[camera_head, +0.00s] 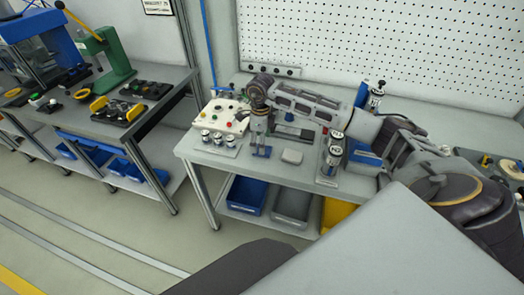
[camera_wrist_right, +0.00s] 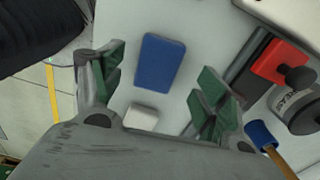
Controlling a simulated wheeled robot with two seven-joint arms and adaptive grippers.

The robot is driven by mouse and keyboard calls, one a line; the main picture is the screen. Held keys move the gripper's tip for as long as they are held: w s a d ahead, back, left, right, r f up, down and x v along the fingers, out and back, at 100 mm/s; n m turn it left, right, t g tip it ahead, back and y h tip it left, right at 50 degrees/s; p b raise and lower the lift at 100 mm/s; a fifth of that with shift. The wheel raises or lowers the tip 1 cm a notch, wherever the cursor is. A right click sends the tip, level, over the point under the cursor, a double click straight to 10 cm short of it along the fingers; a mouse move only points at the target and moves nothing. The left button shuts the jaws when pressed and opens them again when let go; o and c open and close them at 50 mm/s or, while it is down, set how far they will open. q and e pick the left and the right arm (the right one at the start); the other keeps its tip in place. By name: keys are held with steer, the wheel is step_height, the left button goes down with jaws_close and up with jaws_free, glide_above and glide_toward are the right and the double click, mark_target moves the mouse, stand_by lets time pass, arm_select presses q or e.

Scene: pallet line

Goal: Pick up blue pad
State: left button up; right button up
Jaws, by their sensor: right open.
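The blue pad (camera_wrist_right: 160,61) lies flat on the grey workbench in the right wrist view, ahead of my right gripper (camera_wrist_right: 160,90) and between the lines of its two green-padded fingers. The fingers are spread and empty, and do not touch the pad. In the head view my right gripper (camera_head: 261,144) points down over the front part of the bench (camera_head: 212,156). Blue shows at its fingertips there, but the gripper partly hides it. My left gripper is not in view.
A pale block (camera_wrist_right: 141,117) lies close to the pad; it also shows in the head view (camera_head: 292,156). A red block (camera_wrist_right: 280,62) and a labelled cylinder (camera_wrist_right: 298,108) stand right of the gripper. A white board with coloured buttons (camera_head: 222,115) stands left.

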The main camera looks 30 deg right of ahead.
mark_target(268, 148)
steer(key=shift+f, duration=1.7)
steer(key=c, duration=0.9)
